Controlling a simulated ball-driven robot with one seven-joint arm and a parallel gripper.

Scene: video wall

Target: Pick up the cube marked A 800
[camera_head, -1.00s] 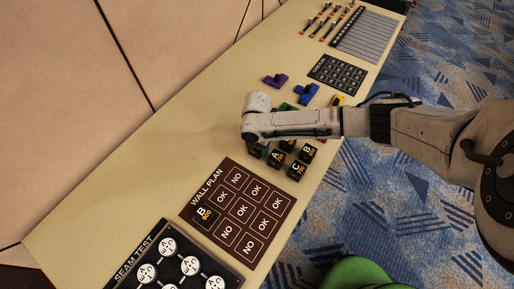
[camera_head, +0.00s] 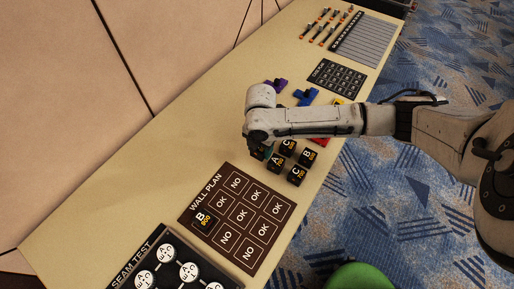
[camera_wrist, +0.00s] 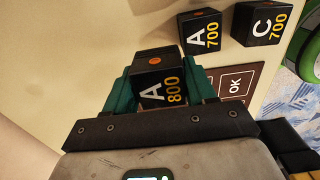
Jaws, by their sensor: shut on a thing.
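The black cube marked A 800 (camera_wrist: 158,88) has white and orange lettering and an orange dot on another face. In the wrist view it sits between the teal fingers of my gripper (camera_wrist: 160,85), which is shut on it. In the head view my gripper (camera_head: 262,150) is over the group of cubes, and the arm hides most of it and the held cube. I cannot tell how far the cube is above the table.
A cube marked A 700 (camera_wrist: 201,33) and one marked C 700 (camera_wrist: 262,23) stand close by. A B 800 cube (camera_head: 205,222) lies on the brown wall plan board (camera_head: 238,215). Purple (camera_head: 275,85) and blue (camera_head: 306,97) blocks lie behind the arm. Bare table is at left.

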